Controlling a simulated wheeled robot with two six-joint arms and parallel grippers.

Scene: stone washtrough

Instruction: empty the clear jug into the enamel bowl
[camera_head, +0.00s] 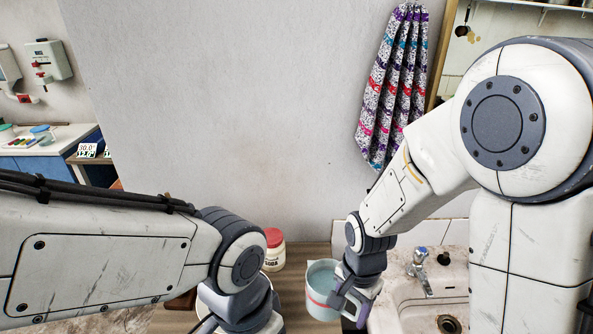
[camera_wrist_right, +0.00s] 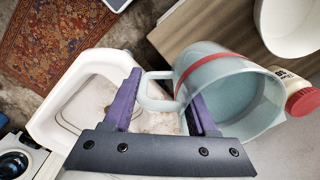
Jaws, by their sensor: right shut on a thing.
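The clear jug (camera_head: 320,285) is pale blue and see-through with a red band. In the head view it is at the bottom middle, left of the stone sink. My right gripper (camera_head: 354,299) is shut on its handle; the right wrist view shows the purple fingers (camera_wrist_right: 160,108) at the handle of the jug (camera_wrist_right: 205,72). The inside looks bluish, and I cannot tell the liquid level. A white bowl (camera_wrist_right: 290,25), likely the enamel bowl, shows at the top right of the wrist view, apart from the jug. In the head view my left arm largely hides it. My left fingers are out of frame.
A white jar with a red lid (camera_head: 274,250) stands on the wooden counter (camera_head: 300,258) behind the jug. The stone sink (camera_head: 400,310) with a tap (camera_head: 420,270) is at the right. A patterned towel (camera_head: 392,85) hangs on the wall. My left arm crosses the lower left.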

